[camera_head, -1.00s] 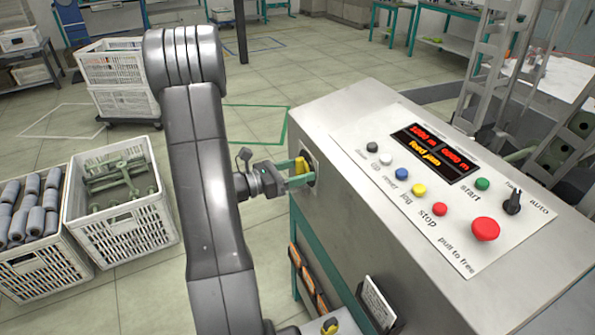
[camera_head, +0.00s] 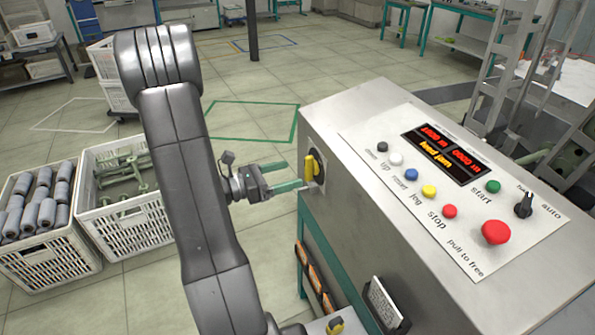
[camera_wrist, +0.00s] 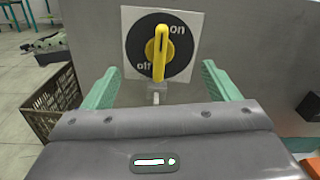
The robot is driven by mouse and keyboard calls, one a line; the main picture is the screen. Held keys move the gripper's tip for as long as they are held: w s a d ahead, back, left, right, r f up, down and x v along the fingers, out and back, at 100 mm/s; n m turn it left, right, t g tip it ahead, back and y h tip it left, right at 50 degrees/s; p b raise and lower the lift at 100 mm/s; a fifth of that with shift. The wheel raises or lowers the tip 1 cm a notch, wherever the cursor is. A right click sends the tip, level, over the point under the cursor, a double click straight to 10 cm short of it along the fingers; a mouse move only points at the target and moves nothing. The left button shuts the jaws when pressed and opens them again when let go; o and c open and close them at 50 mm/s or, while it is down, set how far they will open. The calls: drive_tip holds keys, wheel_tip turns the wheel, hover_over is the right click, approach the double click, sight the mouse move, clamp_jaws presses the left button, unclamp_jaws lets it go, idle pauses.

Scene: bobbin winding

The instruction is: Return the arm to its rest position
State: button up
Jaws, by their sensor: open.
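My gripper (camera_head: 290,178) is open and empty, its two green fingers spread, just left of the machine's side wall. In the wrist view my gripper (camera_wrist: 160,88) has its fingers apart, below and on either side of the yellow rotary switch (camera_wrist: 159,52). The switch also shows in the head view (camera_head: 312,166). Its handle stands upright on a black disc marked "on" and "off", and the fingers do not grip it. My arm stands raised and bent at the left of the head view.
A white crate of grey bobbins (camera_head: 45,270) and another white crate (camera_head: 125,240) stand at left. Open floor lies behind the arm.

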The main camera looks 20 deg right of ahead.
sight(305, 170)
drive_tip(key=a, duration=0.2)
drive_tip(key=shift+s+a, duration=0.1)
drive_tip(key=shift+a, duration=0.3)
drive_tip(key=shift+d, duration=0.15)
drive_tip(key=d, duration=0.8)
drive_tip(key=shift+w+d, duration=0.2)
drive_tip(key=shift+d, duration=0.1)
drive_tip(key=shift+r+p, duration=0.2)
drive_tip(key=shift+p, duration=0.1)
drive_tip(key=shift+w+f+n+p, duration=0.1)
drive_tip(key=shift+n+p, duration=0.2)
drive_tip(key=shift+n, duration=0.1)
drive_tip(key=shift+d+f+b, duration=0.1)
drive_tip(key=shift+f+b, duration=0.1)
drive_tip(key=shift+b, duration=0.2)
